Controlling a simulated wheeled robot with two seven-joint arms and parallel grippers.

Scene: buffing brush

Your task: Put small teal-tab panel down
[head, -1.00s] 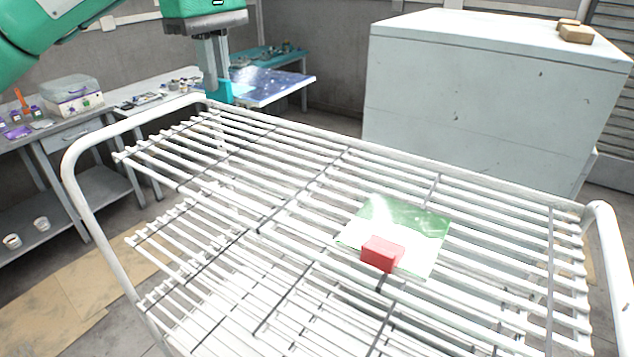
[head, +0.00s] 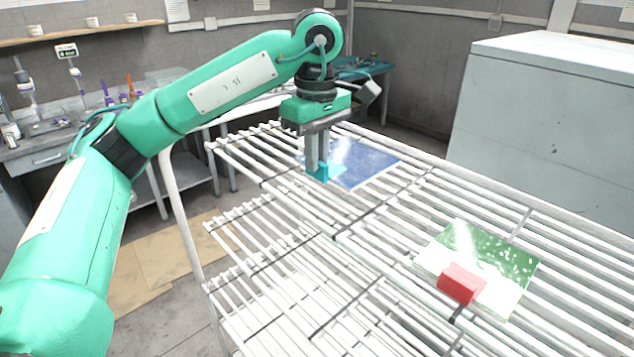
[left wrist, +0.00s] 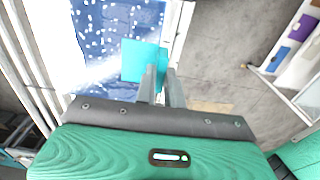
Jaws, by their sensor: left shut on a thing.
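The small panel (head: 365,163) is a thin blue sheet with white specks and a teal tab (head: 322,173) at its left edge. My left gripper (head: 317,168) points down and is shut on the teal tab. The panel lies about level, over the far left part of the white wire rack (head: 270,165). I cannot tell whether it touches the bars or hangs just above them. In the left wrist view the blue panel (left wrist: 105,28) and its teal tab (left wrist: 138,58) show beyond the fingers (left wrist: 160,82). My right gripper is not in view.
A green panel (head: 490,258) with a red block-shaped tab (head: 461,283) lies on the rack at the right. Bare bars separate the two panels. A grey cabinet (head: 545,120) stands behind the rack. A cluttered bench (head: 45,150) is at the left.

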